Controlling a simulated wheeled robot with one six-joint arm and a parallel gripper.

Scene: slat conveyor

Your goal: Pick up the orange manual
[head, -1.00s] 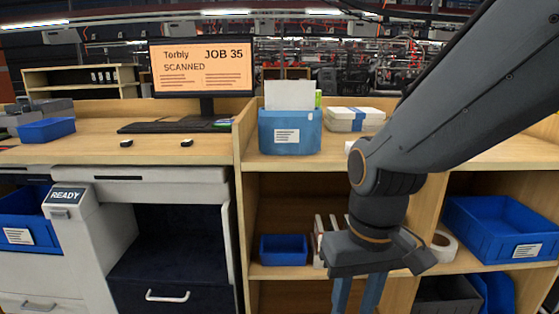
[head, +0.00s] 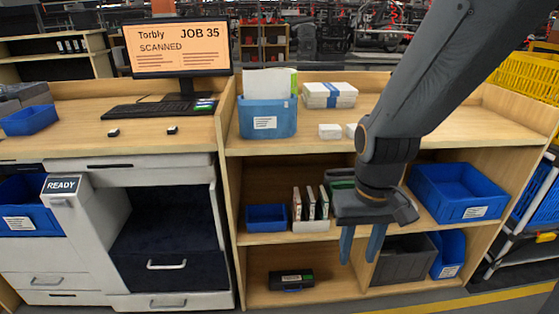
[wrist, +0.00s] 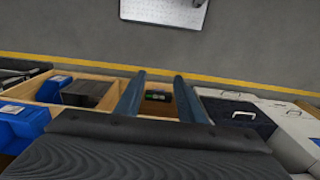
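I cannot pick out an orange manual for certain in either view. Several thin upright booklets (head: 310,203) stand in a white holder (head: 311,226) on the middle shelf; their colours are too small to tell. My gripper (head: 361,256) hangs in front of the shelving, to the right of and below the holder. Its two blue fingers are apart, pointing down, with nothing between them. In the wrist view my gripper (wrist: 158,78) is also open and empty. My arm hides part of the middle shelf.
Beside the holder is a small blue bin (head: 266,218); a larger blue bin (head: 456,193) sits right. A dark box (head: 291,281) lies on the bottom shelf, near a grey bin (head: 402,260). A blue paper holder (head: 267,119) stands on top, left of white boxes (head: 329,95).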

